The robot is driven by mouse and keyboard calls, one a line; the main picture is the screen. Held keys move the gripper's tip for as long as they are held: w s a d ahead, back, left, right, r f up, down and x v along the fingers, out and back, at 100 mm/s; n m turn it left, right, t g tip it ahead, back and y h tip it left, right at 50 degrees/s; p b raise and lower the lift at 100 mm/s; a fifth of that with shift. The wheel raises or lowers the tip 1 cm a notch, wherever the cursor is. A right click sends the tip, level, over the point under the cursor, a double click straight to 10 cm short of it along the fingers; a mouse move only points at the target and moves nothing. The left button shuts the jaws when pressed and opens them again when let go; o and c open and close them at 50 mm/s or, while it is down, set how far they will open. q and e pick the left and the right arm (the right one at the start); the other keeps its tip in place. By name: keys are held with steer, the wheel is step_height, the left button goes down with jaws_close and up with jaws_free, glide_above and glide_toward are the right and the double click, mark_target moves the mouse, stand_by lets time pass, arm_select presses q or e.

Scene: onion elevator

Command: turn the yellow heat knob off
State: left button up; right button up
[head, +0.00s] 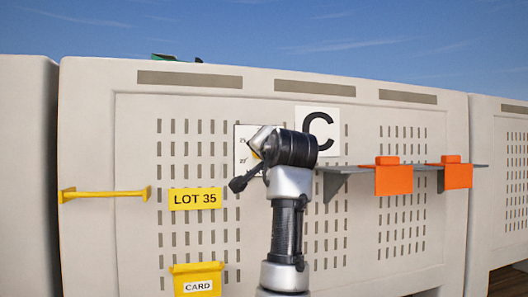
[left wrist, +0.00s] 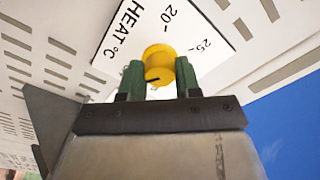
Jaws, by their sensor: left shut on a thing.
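The yellow heat knob (left wrist: 158,60) sits on a white dial plate (left wrist: 118,55) that reads HEAT °C, with 20 and 25 visible. A short black mark shows on the knob's near side. My left gripper (left wrist: 158,76) has its green fingers on either side of the knob and is shut on it. In the head view my left gripper (head: 258,142) is against the dial plate (head: 240,130) and hides most of it, with only a speck of yellow showing. My right gripper is not in view.
Right of my arm, a grey shelf (head: 350,169) with orange clips (head: 394,178) juts from the slotted pale wall (head: 130,240).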

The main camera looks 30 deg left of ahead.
arm_select(q)
steer(key=o, duration=0.9)
steer(key=shift+o, duration=0.2)
steer(key=shift+d, duration=0.1)
steer(key=b+v, duration=0.4)
steer(key=v, duration=0.6)
steer(key=shift+s+d, duration=0.2)
steer(key=shift+s, duration=0.1)
